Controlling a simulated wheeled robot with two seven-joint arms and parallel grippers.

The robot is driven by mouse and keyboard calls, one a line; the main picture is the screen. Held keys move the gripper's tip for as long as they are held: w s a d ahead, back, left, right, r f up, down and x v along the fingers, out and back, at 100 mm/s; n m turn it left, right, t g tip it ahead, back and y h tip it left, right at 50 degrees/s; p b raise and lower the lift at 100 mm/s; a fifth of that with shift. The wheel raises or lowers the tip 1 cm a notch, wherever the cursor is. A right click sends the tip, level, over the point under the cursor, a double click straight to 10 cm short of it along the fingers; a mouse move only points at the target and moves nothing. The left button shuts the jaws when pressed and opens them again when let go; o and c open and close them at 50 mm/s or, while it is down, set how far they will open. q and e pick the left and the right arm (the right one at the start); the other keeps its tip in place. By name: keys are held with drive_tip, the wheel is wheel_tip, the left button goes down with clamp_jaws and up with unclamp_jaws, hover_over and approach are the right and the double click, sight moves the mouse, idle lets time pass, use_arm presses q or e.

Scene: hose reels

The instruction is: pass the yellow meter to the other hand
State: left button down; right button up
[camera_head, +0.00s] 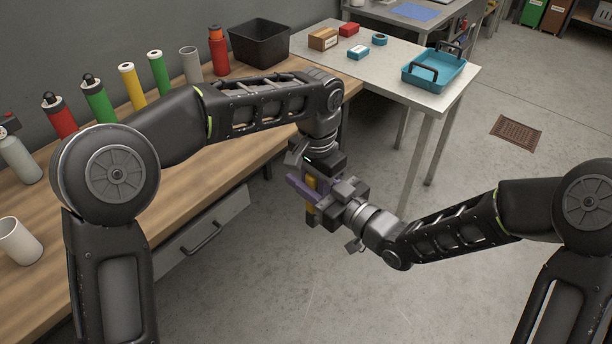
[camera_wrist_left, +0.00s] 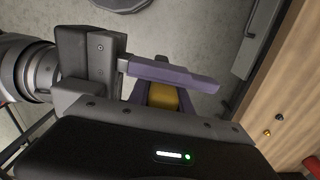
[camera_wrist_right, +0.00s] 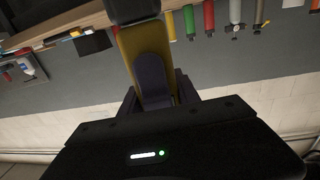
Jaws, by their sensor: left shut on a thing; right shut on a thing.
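The yellow meter (camera_head: 311,182) is in the air over the floor, in front of the wooden bench, with both my grippers on it. My left gripper (camera_head: 305,188) comes down from above and is shut on it. My right gripper (camera_head: 322,199) comes in from the right and is also shut on it. In the left wrist view the yellow body (camera_wrist_left: 163,96) shows between the purple fingers, with a right finger crossing in front. In the right wrist view the meter (camera_wrist_right: 130,45) stands up behind a dark finger, with a black end at the top. Much of it is hidden by fingers.
The wooden bench (camera_head: 190,170) holds several coloured bottles, a white cup (camera_head: 18,241) and a black bin (camera_head: 259,43). A light table (camera_head: 395,62) behind carries a blue tray (camera_head: 434,70) and small boxes. The floor below the grippers is clear.

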clamp_jaws()
use_arm(q)
drive_tip(key=c, duration=1.1)
unclamp_jaws()
